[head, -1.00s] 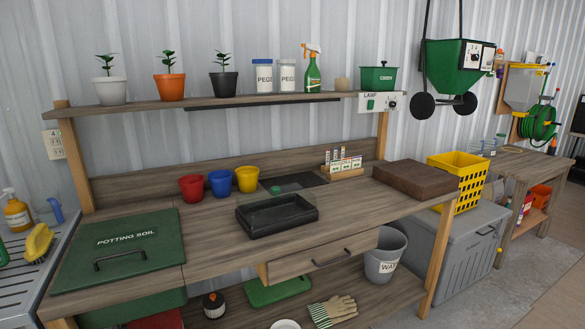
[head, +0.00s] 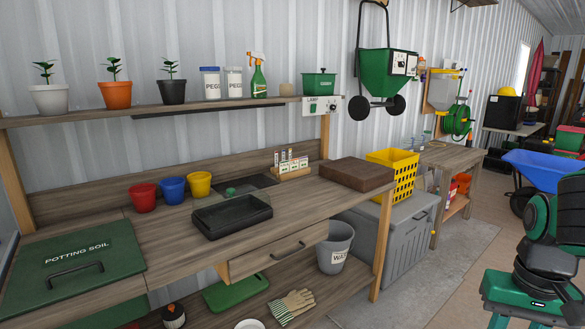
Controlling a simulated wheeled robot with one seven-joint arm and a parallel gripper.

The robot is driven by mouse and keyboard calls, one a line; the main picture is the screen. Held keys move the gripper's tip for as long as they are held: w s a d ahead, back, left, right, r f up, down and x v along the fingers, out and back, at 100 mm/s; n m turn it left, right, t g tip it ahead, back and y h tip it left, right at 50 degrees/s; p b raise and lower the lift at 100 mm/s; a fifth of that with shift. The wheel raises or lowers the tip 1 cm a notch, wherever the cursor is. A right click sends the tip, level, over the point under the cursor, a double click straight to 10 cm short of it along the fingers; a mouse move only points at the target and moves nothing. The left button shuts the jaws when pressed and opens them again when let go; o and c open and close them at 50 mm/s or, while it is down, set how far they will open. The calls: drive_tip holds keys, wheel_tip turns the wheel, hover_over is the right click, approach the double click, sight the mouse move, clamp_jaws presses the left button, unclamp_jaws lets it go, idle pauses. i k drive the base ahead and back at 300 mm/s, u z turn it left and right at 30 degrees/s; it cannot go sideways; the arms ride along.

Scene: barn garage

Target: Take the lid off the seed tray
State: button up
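The black seed tray (head: 236,229) sits on the wooden potting bench, right of the small coloured pots and above the drawer. A clear lid (head: 231,199) with a green knob (head: 231,191) appears to lie on top of the tray; its edges are hard to make out. My gripper is not in view. Dark and green links, which look like my arm, stand at the right edge, well apart from the tray.
Red (head: 142,197), blue and yellow pots stand behind the tray's left. A potting soil bin (head: 65,285) is at left, a seed-packet rack (head: 291,173) behind right, a brown box (head: 356,173) at right. A shelf (head: 100,112) with plants runs above. The bench front is clear.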

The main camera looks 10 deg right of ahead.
sight(216, 211)
drive_tip(key=u, duration=0.1)
drive_tip(key=i, duration=1)
drive_tip(key=z, duration=0.1)
